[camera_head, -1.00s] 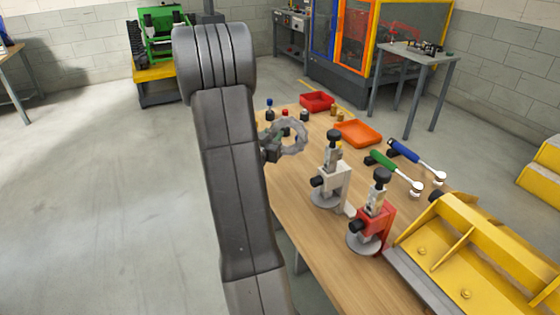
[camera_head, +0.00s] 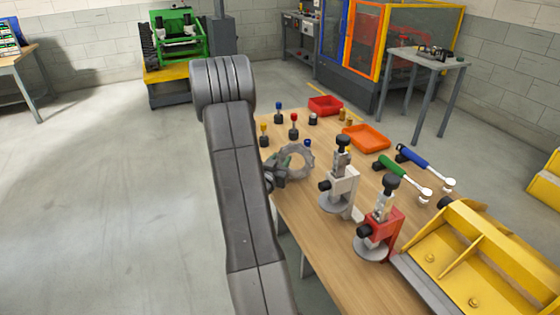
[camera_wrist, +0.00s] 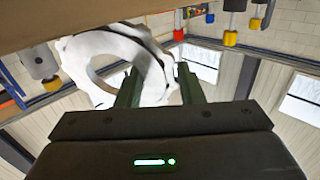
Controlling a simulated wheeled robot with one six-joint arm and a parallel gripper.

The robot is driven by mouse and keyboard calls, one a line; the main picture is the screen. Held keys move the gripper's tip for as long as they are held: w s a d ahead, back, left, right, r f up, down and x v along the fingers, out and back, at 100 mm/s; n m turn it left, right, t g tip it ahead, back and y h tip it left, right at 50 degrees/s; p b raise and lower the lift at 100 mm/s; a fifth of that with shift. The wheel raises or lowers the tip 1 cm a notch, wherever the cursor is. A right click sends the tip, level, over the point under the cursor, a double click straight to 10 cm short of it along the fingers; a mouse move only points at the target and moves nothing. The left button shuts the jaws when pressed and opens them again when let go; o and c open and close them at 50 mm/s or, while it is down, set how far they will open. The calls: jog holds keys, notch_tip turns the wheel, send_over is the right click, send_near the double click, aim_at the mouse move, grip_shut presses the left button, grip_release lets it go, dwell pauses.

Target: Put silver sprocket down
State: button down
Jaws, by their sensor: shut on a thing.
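The silver sprocket (camera_head: 299,161) is a grey toothed ring above the left part of the wooden table (camera_head: 318,237) in the head view. My gripper (camera_head: 281,168) is shut on its rim at the left side, partly hidden behind my arm. In the wrist view the sprocket (camera_wrist: 108,58) looks pale and large, and my gripper's two dark fingers (camera_wrist: 158,88) are at its rim. The sprocket is tilted up, not flat. I cannot tell whether it touches the table.
A white clamp (camera_head: 340,183) and a red clamp (camera_head: 379,228) stand right of the sprocket. Several coloured-top pegs, one of them red (camera_head: 293,126), stand behind it. A red tray (camera_head: 325,106) and an orange tray (camera_head: 366,138) lie farther back. Bare wood lies in front of the sprocket.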

jog(key=shift+f+b, duration=0.2)
jog(key=shift+b, duration=0.1)
jog(key=c, duration=1)
grip_release()
jog(key=shift+r, duration=0.1)
jog(key=shift+o, duration=0.2)
